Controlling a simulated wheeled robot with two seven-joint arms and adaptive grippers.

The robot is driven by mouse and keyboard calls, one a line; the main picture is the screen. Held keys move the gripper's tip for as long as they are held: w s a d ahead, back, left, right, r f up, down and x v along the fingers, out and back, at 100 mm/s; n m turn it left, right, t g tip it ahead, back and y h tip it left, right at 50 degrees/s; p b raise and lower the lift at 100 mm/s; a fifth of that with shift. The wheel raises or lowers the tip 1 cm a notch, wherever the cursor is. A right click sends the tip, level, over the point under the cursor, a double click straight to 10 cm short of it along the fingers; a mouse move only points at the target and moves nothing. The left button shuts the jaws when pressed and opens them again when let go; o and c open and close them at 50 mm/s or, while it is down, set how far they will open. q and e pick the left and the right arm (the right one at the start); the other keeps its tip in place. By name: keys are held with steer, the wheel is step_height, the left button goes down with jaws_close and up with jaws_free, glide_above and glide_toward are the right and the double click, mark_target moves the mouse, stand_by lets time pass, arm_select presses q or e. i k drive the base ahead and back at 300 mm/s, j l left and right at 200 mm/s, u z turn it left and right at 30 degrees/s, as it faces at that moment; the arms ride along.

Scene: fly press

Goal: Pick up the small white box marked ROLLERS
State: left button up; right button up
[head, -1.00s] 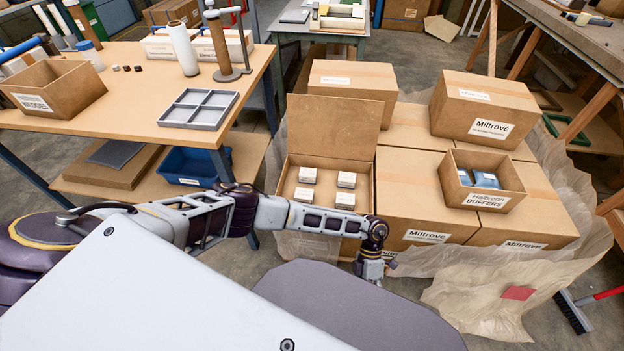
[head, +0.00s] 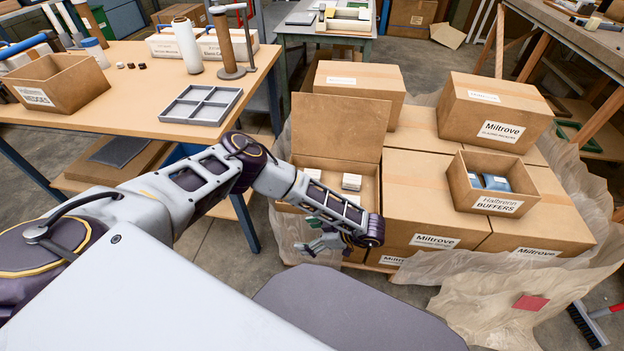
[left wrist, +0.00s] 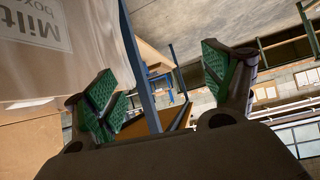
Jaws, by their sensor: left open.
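Small white boxes (head: 351,182) sit inside an open brown carton (head: 337,125) with its lid flap raised. Another white box (head: 313,174) stands to their left; their print is too small to read, so I cannot tell which is marked ROLLERS. My left forearm crosses in front of the carton and hides part of its inside. My left gripper (head: 325,243) is open and empty, low at the carton's front side and pointing left. In the left wrist view my left gripper (left wrist: 163,92) shows its green-padded fingers spread with nothing between them. My right gripper is out of view.
Closed Miltrove cartons (head: 432,197) stand right of the open one, with an open BUFFERS box (head: 500,202) on top. A workbench (head: 150,110) at left carries a grey divided tray (head: 201,105) and a WEDGES box (head: 62,88). Crumpled wrapping (head: 500,300) lies around the stack.

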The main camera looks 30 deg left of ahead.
mark_target(316, 174)
steer(key=i, duration=1)
